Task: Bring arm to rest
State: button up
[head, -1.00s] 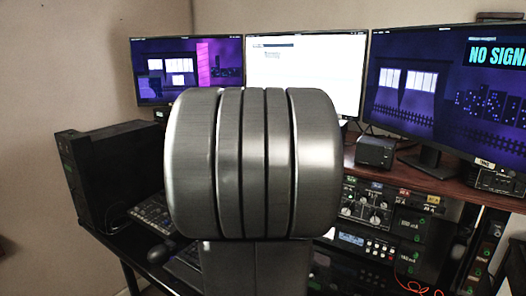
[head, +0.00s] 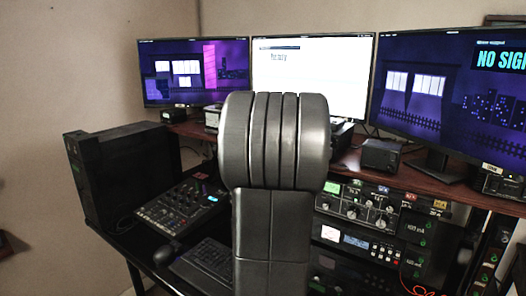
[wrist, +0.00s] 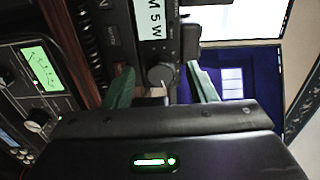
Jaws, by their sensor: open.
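My arm fills the middle of the head view and hides my gripper there. In the wrist view my gripper (wrist: 159,72) shows two green fingers spread wide apart, open and holding nothing. A dark round knob (wrist: 160,75) on a black device with a lit display (wrist: 153,20) appears between the fingertips in the picture. The gap in depth between fingers and knob cannot be told.
Three monitors, among them a white-screened one (head: 310,80), stand on a wooden shelf (head: 455,185). Below are rack units with knobs (head: 352,208). A mixer (head: 180,212), keyboard (head: 208,262) and black case (head: 125,180) are at left.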

jog(key=v, duration=1.3)
jog(key=w+d+n+p, duration=0.7)
jog(key=w+n+p, duration=0.3)
jog(key=n, duration=0.7)
jog(key=shift+w+d+n+p, duration=0.2)
jog(key=shift+w+n+p, duration=0.15)
jog(key=shift+n, duration=0.05)
jog(key=shift+f, duration=0.1)
